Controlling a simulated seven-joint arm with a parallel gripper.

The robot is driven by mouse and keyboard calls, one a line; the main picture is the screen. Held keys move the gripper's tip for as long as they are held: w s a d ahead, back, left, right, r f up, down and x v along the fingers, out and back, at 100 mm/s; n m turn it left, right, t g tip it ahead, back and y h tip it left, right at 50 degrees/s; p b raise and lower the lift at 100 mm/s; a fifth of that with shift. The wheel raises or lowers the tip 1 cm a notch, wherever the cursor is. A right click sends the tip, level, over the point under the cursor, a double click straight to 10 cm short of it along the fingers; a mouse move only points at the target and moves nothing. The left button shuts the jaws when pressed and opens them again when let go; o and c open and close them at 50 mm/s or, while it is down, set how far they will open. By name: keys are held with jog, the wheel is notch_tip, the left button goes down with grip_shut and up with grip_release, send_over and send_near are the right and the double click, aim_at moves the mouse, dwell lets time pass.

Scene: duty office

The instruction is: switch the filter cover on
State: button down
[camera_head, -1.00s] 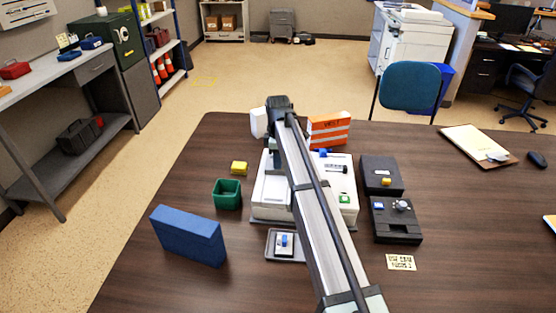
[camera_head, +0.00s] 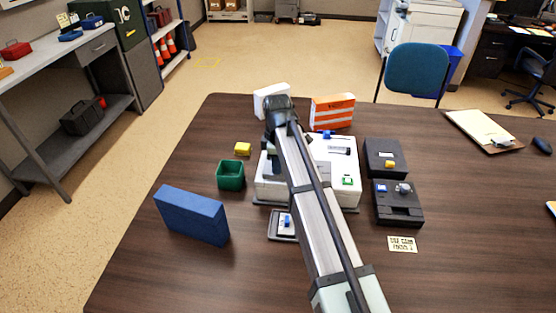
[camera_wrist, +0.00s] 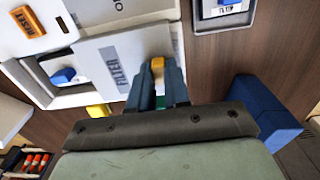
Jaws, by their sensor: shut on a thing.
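The white machine (camera_head: 345,185) stands mid-table in the head view, partly hidden by my arm. In the wrist view, a pale filter cover (camera_wrist: 110,45) labelled "FILTER" lies on it, slightly askew to the machine's edges. My gripper (camera_wrist: 158,66) reaches the cover's near end. Its fingers are shut on a small yellow-orange tab (camera_wrist: 157,64) there. A dark recess with a blue block (camera_wrist: 63,76) shows beside the cover. An orange "RESET" button (camera_wrist: 27,23) is on the machine at upper left. In the head view, my fingertips are hidden by my arm.
A green bin (camera_head: 230,176), a yellow block (camera_head: 243,149) and a blue box (camera_head: 191,215) stand left of the machine. A small tray (camera_head: 273,226) lies in front. Two dark units (camera_head: 385,158) stand right. A white box and an orange box (camera_head: 332,112) stand behind.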

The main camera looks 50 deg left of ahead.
jog(key=c, duration=1.1)
grip_release()
jog(key=shift+s+d, duration=0.15)
jog(key=shift+s, duration=0.05)
notch_tip(320, 180, up, 14)
jog(key=shift+f, duration=0.1)
